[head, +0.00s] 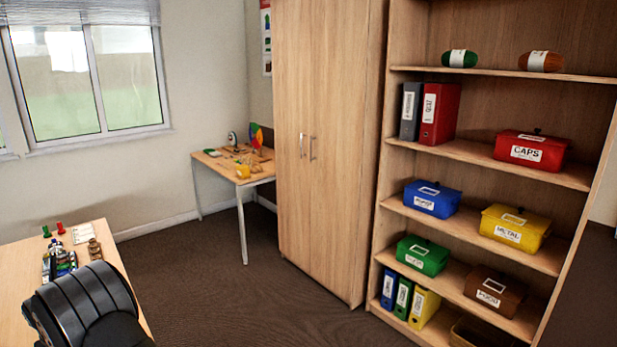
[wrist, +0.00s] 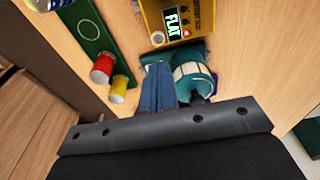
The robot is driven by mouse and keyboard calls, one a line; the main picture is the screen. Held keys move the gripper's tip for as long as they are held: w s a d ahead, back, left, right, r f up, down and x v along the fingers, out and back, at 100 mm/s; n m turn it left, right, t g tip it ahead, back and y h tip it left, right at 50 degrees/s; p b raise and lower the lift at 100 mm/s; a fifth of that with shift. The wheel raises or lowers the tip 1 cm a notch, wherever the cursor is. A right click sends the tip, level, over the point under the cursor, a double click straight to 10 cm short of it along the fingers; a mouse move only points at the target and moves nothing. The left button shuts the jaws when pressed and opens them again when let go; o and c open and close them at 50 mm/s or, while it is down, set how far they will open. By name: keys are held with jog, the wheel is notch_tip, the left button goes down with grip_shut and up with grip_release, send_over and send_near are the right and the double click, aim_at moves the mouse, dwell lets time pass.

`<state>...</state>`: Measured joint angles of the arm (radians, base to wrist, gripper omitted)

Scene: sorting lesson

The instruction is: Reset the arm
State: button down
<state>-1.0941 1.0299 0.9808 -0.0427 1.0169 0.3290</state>
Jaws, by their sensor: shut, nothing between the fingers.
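My gripper (wrist: 158,68) shows in the wrist view as blue-grey fingers shut together, with nothing between them. They point down toward the wooden table top (wrist: 245,60). A teal, drum-shaped thing (wrist: 192,76) is right beside the fingers; I cannot tell whether they touch. In the head view, a black ribbed part of my arm (head: 85,305) is over the near table (head: 20,265) at lower left; the gripper itself is hidden there.
In the wrist view, a yellow device reading "FLAT" (wrist: 207,12) stands ahead. A red spool (wrist: 103,68) and a yellow spool (wrist: 120,88) are at left, by a green plate (wrist: 88,28). The head view shows a cupboard (head: 325,150), labelled boxes on shelves (head: 480,75) and open carpet (head: 230,310).

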jog(key=shift+f, duration=3.55)
jog(key=shift+r, duration=4)
jog(key=s+y, duration=0.1)
jog(key=s, duration=0.2)
jog(key=s+r+n+y, duration=0.1)
jog(key=s, duration=0.3)
jog(key=s+r+t, duration=0.1)
jog(key=s, duration=0.2)
jog(key=shift+s+y, duration=0.3)
jog(key=shift+y, duration=0.1)
jog(key=shift+s+d+n, duration=0.6)
jog(key=shift+n, duration=0.3)
